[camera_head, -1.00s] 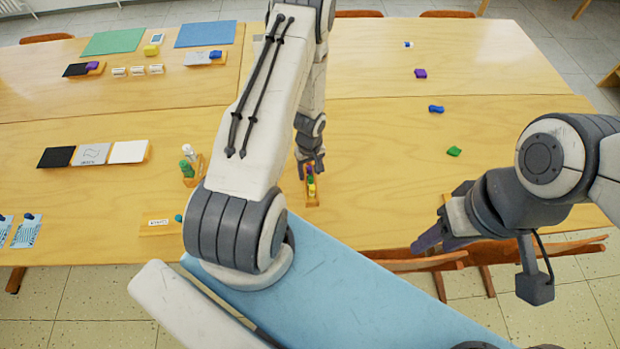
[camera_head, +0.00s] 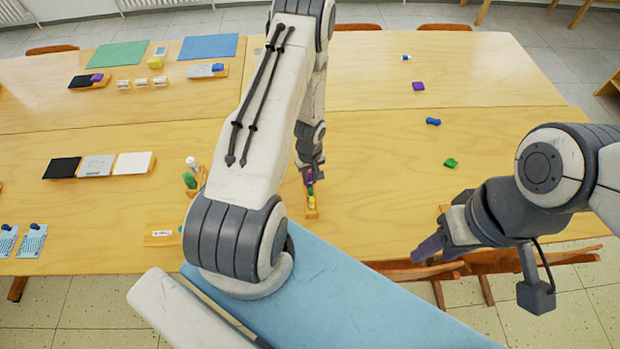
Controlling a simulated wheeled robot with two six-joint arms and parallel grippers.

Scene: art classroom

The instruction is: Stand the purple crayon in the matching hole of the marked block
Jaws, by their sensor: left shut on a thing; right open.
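My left gripper (camera_head: 311,178) reaches down over a small wooden block (camera_head: 311,214) near the table's front edge. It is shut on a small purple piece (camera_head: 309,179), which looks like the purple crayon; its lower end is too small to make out. Green (camera_head: 310,190) and yellow (camera_head: 311,203) crayons stand in that block just below the fingers. A wooden block with a white label (camera_head: 162,234) lies to the left, its right end hidden by my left arm; a teal piece shows at that end. My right gripper (camera_head: 430,246) is open and empty, off the table's front edge.
A holder with a green and a white item (camera_head: 190,180) stands behind my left arm. Black, grey and white tiles (camera_head: 97,166) lie at left. Small blue, purple and green pieces (camera_head: 450,163) lie at right. Chairs (camera_head: 480,265) stand at the front edge. Mid-right table is mostly clear.

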